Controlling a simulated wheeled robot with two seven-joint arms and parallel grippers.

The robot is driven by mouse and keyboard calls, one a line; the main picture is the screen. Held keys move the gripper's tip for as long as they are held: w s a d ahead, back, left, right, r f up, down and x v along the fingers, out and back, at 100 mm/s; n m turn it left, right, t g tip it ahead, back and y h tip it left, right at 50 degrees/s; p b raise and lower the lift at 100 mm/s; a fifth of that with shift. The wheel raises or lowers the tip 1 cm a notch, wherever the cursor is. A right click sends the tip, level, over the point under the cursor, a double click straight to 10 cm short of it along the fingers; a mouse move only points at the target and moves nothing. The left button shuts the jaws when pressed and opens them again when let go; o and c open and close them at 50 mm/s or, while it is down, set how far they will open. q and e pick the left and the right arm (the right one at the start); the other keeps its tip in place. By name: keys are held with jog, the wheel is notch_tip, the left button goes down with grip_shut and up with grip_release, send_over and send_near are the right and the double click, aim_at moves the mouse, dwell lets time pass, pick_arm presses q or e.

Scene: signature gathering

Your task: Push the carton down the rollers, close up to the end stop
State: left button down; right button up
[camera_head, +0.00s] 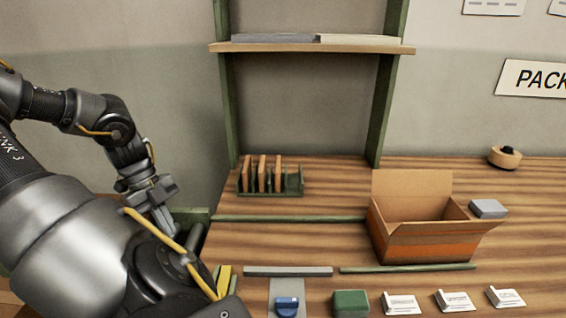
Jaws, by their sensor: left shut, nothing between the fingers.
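An open cardboard carton (433,250) with an orange band and raised flaps stands on the right half of the wooden bench. My left gripper (163,222) is at the left, pointing down with its fingers shut and empty. It is well apart from the carton. Part of a dark cylinder (196,238), possibly a roller, shows beside my left arm, which hides much of that area. I cannot make out the end stop for certain. My right gripper is not in view.
Green strips (290,218) and a grey bar (288,271) lie on the bench. A green rack (298,185) stands behind, a tape roll (505,160) at the back right. A grey block (488,208) is beside the carton. A green block (350,303) and several white cards (402,304) line the front.

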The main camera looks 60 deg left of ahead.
pick_arm(q)
jog(key=s+a, duration=0.3)
jog(key=s, duration=0.1)
jog(key=s+a, duration=0.3)
jog(key=s, duration=0.1)
jog(key=s+a+p, duration=0.1)
jog(key=s+a, duration=0.2)
jog(key=s, duration=0.2)
jog(key=shift+w+d, duration=0.4)
jog(key=shift+w, duration=0.2)
jog(key=shift+w+d, duration=0.35)
jog(key=shift+w, duration=0.25)
jog(key=shift+r, duration=0.1)
notch_tip(320, 180, up, 12)
jog(key=p, duration=1)
